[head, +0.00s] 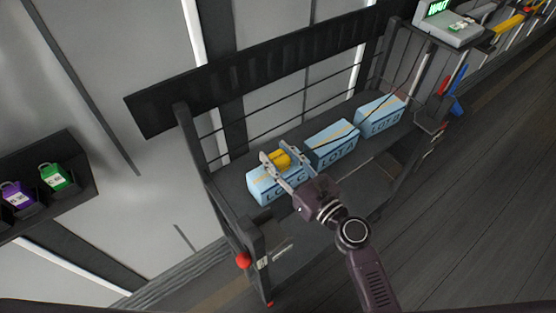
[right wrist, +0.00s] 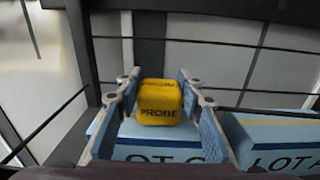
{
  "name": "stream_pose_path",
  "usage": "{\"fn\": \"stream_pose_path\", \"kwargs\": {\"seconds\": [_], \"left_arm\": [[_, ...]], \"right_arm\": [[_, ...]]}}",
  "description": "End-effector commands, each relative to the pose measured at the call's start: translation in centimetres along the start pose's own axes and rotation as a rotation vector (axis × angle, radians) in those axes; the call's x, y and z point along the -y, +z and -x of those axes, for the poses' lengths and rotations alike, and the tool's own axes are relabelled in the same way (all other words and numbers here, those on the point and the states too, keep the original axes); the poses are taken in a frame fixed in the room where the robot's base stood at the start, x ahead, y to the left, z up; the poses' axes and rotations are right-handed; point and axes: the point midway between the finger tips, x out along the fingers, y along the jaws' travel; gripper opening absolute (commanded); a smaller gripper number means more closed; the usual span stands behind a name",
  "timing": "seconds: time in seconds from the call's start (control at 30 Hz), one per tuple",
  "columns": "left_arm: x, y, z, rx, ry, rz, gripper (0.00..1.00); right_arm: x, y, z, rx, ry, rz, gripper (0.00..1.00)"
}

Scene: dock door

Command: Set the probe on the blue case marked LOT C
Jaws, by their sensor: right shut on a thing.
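The yellow probe (head: 279,159), a block with PROBE on its face, is between the fingers of my right gripper (head: 277,167). It also shows in the right wrist view (right wrist: 159,104), where the gripper is shut on it. The blue case marked LOT C (head: 263,192) stands at the left end of the rack shelf, under the probe and partly covered by the fingers. In the right wrist view its blue top and part of its lettering (right wrist: 152,152) show below the probe. Whether the probe touches the case I cannot tell. My left gripper is not in view.
Two similar blue cases, LOT A (head: 335,151) and LOT B (head: 382,123), stand to the right on the same shelf. Rack rails run behind. A device with a green screen (head: 447,23) is at top right. A dark bin (head: 84,174) holds purple and green items at left.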

Motion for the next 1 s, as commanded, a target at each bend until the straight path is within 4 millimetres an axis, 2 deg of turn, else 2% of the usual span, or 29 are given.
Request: {"fn": "stream_pose_path", "kwargs": {"seconds": [0.37, 0.4, 0.53, 1.0], "left_arm": [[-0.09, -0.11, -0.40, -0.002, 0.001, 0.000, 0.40], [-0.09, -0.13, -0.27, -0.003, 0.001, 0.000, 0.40], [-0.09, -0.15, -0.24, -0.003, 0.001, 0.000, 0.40], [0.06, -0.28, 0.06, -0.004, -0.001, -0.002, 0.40]], "right_arm": [[0.00, -0.38, -0.02, 0.002, 0.000, 0.000, 0.07], [0.00, -0.29, 0.00, 0.001, 0.000, 0.000, 0.38], [0.00, -0.27, 0.00, 0.001, 0.000, 0.000, 0.53], [-0.09, 0.03, -0.06, 0.001, 0.000, 0.000, 0.53]]}}
